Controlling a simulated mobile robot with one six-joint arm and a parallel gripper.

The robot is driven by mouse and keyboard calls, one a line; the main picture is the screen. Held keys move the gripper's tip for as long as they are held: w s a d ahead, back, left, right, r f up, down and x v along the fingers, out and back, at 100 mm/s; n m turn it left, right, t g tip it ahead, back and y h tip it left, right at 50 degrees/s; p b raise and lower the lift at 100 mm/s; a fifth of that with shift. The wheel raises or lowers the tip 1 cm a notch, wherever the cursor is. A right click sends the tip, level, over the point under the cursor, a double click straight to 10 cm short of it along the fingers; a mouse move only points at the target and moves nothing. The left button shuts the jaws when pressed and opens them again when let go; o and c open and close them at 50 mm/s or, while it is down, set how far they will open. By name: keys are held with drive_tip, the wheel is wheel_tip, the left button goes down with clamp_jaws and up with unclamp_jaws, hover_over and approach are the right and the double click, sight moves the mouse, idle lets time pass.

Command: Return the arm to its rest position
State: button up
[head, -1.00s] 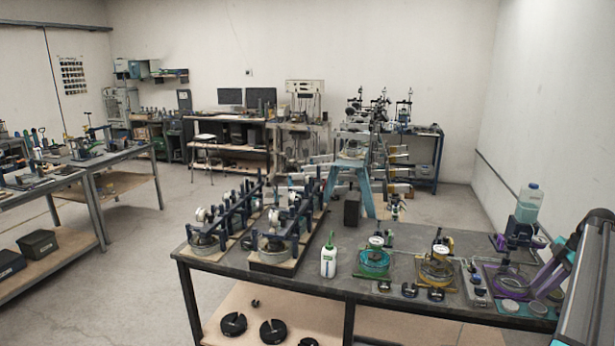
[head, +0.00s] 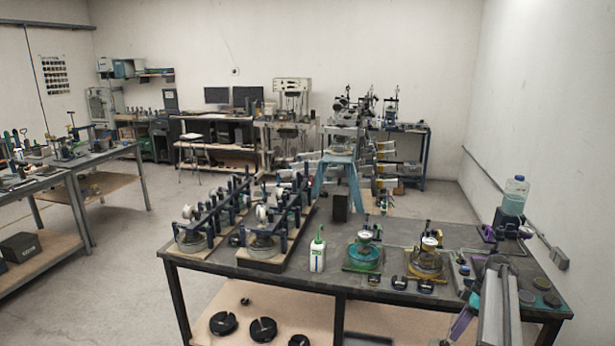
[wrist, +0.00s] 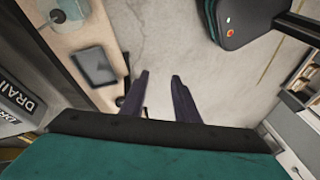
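My gripper (wrist: 158,82) shows in the wrist view as two dark purple fingers, spread apart with bare floor seen between them. Nothing is held in it. The wrist view looks down on the floor. In the head view my arm (head: 500,305) is at the lower right, a pale grey link in front of the bench's right end. A purple part of it (head: 462,325) reaches down past the bench's front edge. I cannot make out the fingertips in the head view.
The dark workbench (head: 400,292) holds a white bottle (head: 317,255), dial instruments and a clear bottle of blue-green liquid (head: 514,197). Black slotted discs (head: 263,329) lie on its lower shelf. A blue stool (head: 338,172) stands behind. The wrist view shows a dark case (wrist: 252,22).

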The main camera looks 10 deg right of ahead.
drive_tip(key=s+a+f+m+g+b, duration=0.15)
drive_tip(key=s+a+f, duration=0.25)
drive_tip(key=a+f, duration=0.45)
drive_tip(key=s+a+f+m+g+h+b, duration=0.1)
drive_tip(key=s+a+f+m, duration=0.15)
drive_tip(key=a+f, duration=0.6)
drive_tip(key=s+a+f+m+g+b, duration=0.1)
drive_tip(key=s+a+f, duration=0.3)
drive_tip(key=a+f, duration=0.5)
drive_tip(key=s+a+f+m+h+b, duration=0.1)
drive_tip(key=s+a+f, duration=0.3)
drive_tip(key=s, duration=0.4)
drive_tip(key=s+a+f+m+g+h+b, duration=0.1)
drive_tip(key=s+a+f+m+b, duration=0.1)
drive_tip(key=s+a+f, duration=0.2)
drive_tip(key=s+a+f+m+g+h+b, duration=0.1)
drive_tip(key=s+a+f, duration=0.3)
drive_tip(key=s+a, duration=0.4)
drive_tip(key=s+m, duration=0.1)
drive_tip(key=s, duration=0.5)
drive_tip(key=shift+a+f+b, duration=0.2)
drive_tip(key=shift+a+b, duration=0.05)
drive_tip(key=shift+b, duration=0.1)
drive_tip(key=shift+s, duration=0.1)
